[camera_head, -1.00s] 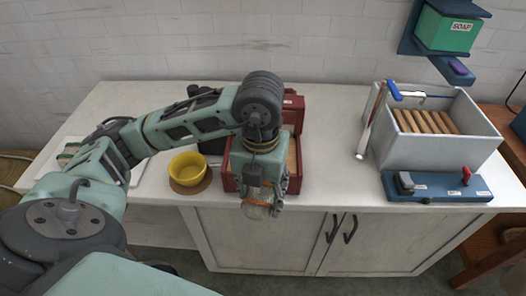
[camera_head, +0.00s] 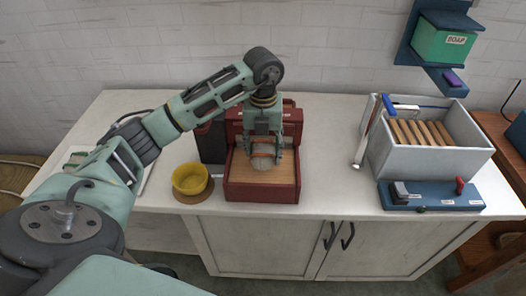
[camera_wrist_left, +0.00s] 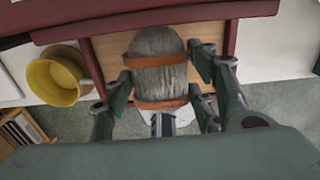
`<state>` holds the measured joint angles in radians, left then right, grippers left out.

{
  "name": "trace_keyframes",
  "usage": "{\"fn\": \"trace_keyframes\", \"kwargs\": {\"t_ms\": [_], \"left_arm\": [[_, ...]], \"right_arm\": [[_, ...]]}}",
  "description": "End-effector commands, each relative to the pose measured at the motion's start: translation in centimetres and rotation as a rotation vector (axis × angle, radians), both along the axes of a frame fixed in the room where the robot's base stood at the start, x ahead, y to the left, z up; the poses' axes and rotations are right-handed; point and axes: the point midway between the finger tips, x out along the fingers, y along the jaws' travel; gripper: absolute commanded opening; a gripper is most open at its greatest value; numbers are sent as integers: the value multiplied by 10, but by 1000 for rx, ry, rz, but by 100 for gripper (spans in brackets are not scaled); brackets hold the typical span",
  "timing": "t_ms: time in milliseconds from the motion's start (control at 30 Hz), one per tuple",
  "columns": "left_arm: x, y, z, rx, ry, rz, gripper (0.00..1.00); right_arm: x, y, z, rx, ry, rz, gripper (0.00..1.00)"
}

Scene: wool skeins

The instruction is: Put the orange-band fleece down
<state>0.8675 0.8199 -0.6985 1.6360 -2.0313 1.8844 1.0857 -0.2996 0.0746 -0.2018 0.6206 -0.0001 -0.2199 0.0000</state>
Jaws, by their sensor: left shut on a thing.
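The orange-band fleece (camera_head: 263,162) is a grey, rounded bundle. Two orange bands cross it in the left wrist view (camera_wrist_left: 157,62). My left gripper (camera_head: 262,150) points down and is shut on it, with fingers on both sides in the left wrist view (camera_wrist_left: 162,75). The fleece is over the wooden floor of a dark red open box (camera_head: 260,192), inside its walls as seen from the head. I cannot tell whether it touches the floor. My right gripper is not in view.
A yellow bowl (camera_head: 190,179) on a brown round mat stands left of the red box. A grey crate (camera_head: 435,165) with several wooden bars and a blue block with levers (camera_head: 430,196) stand at the right. The white counter (camera_head: 325,170) between is clear.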

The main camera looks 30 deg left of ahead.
Motion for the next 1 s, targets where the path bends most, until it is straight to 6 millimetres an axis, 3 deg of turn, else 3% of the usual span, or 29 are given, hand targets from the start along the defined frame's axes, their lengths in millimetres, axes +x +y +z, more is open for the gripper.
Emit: {"fn": "trace_keyframes", "kwargs": {"t_ms": [167, 400, 767, 800, 1000], "left_arm": [[5, 3, -5, 1, 4, -1, 32], [4, 3, -34, 1, 3, -1, 32], [4, 3, -40, 1, 1, -1, 32], [4, 3, -39, 1, 1, -1, 54], [4, 3, -39, 1, 1, -1, 71]], "right_arm": [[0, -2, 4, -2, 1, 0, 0], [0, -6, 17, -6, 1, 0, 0], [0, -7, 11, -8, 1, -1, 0], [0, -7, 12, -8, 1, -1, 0], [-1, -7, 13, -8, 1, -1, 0]]}}
